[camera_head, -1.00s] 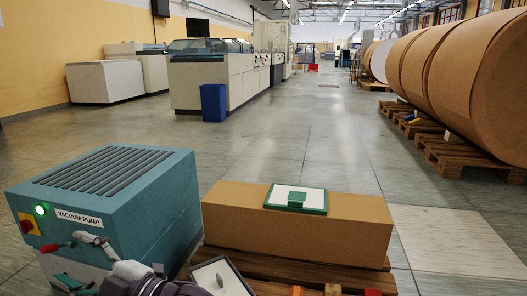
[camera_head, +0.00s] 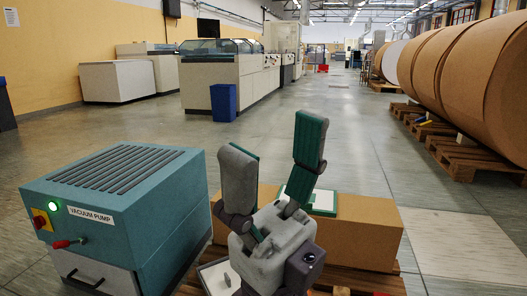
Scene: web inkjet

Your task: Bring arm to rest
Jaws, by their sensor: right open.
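My right gripper (camera_head: 274,145) stands upright in the lower middle of the head view. Its two grey and green fingers are spread wide with nothing between them. It is in front of a long brown box (camera_head: 365,228) and hides part of it. To its left is the teal vacuum pump (camera_head: 150,200), with a lit green light (camera_head: 54,206) and a red-tipped lever (camera_head: 62,244). The gripper is apart from the lever. My left gripper is not in view.
A white and green board (camera_head: 322,203) lies on the box, partly hidden by the gripper. A wooden pallet (camera_head: 387,283) is under the box. Large brown rolls (camera_head: 455,75) line the right side. A blue bin (camera_head: 223,102) stands farther back. The middle floor is clear.

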